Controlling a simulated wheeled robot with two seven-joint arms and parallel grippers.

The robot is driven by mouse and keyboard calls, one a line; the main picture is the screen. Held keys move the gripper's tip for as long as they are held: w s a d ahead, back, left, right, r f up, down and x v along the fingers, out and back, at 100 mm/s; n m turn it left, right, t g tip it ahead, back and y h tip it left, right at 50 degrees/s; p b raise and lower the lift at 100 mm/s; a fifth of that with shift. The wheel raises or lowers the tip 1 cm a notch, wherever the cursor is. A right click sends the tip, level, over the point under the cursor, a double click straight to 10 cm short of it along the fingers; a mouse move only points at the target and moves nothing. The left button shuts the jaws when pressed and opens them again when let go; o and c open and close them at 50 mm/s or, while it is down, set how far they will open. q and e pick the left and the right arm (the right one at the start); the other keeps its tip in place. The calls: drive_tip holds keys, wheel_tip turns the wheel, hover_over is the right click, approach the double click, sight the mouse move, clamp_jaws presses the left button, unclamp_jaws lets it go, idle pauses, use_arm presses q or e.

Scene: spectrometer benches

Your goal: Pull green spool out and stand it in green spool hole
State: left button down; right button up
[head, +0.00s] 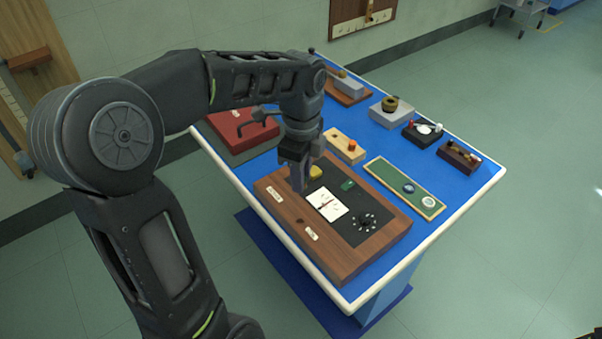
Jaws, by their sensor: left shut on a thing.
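My left gripper (299,187) points down over the left part of a wooden instrument box (345,268) with a dark top panel. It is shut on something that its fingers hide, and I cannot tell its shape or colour. I cannot make out a green spool for certain. A small green piece (348,184) is on the dark panel, to the right of the gripper. A small dark spot (299,220), perhaps a hole, shows in the wood between two pale labels. My right gripper is not in view.
The panel also bears a yellow piece (316,173), a white meter (327,204) and a black dial (367,222). Several small instruments stand along the blue bench's far side.

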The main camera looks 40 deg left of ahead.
use_arm(q)
drive_tip(key=w+d+f+n, duration=0.1)
drive_tip(key=w+d+n, duration=0.9)
drive_tip(key=n, duration=0.5)
drive_tip(key=shift+w+d+f+n, duration=0.2)
drive_tip(key=shift+d+n, duration=0.2)
drive_tip(key=shift+d, duration=0.75)
drive_tip(key=shift+s, duration=0.1)
